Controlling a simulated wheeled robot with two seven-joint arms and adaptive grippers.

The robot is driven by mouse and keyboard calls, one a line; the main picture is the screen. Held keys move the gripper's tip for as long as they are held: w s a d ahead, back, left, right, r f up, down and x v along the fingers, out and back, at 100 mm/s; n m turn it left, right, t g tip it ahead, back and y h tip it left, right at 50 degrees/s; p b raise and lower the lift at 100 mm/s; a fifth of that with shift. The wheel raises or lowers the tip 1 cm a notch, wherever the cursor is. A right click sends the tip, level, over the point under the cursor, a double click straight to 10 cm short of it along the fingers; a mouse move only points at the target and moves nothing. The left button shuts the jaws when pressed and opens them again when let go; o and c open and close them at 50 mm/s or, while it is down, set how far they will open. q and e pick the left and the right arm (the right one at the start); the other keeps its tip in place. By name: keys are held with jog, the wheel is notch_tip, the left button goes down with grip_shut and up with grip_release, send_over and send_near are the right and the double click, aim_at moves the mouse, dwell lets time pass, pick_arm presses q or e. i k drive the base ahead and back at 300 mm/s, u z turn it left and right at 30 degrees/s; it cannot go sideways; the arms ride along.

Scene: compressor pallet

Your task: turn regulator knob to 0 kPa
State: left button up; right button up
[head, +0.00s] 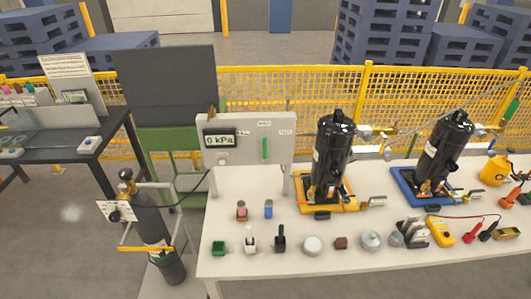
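A dark gas cylinder (158,238) stands upright left of the white table, with a valve or regulator fitting (127,183) on top. A white plate (103,209) at its upper left carries a round dark knob (115,214); its markings are too small to read. A grey panel (240,150) at the table's back left has a display (220,140) reading "0 kPa" and a green vertical handle or indicator (264,148). Neither of my grippers is in view.
The white table (345,268) holds two black compressors (331,155) (443,148) on yellow and blue bases, several small parts in front, and a yellow multimeter (441,231). A dark bench (70,150) stands at left. A yellow mesh fence (400,95) runs behind.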

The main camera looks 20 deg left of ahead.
aim_at(115, 217)
jog(key=u, duration=2.15)
jog(key=k, duration=1.3)
jog(key=u, duration=0.7)
jog(key=i, duration=0.6)
jog(key=u, duration=0.55)
jog(key=i, duration=1.25)
jog(key=z, duration=0.8)
